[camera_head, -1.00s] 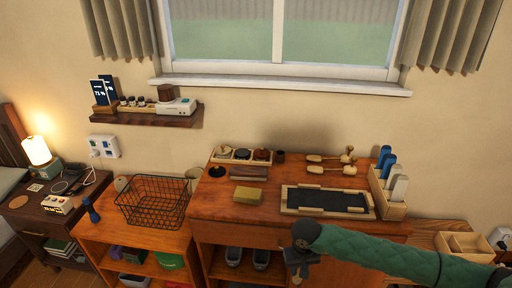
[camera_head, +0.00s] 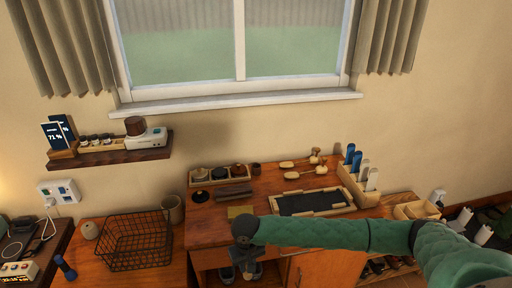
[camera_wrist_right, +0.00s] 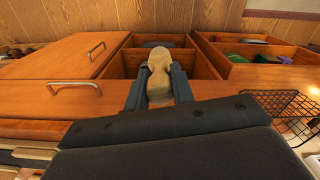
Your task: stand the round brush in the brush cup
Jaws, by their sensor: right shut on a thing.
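My right gripper (camera_wrist_right: 160,88) is shut on a pale wooden piece (camera_wrist_right: 159,72) with a rounded end and a narrow neck; I cannot tell for certain that it is the round brush. My left gripper is not in view.
The desk (camera_head: 207,232) carries a dark mat tray (camera_head: 312,203), a wooden holder (camera_head: 352,187) with blue and white items, a tin rack (camera_head: 219,175) and a yellowish block (camera_head: 240,211).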

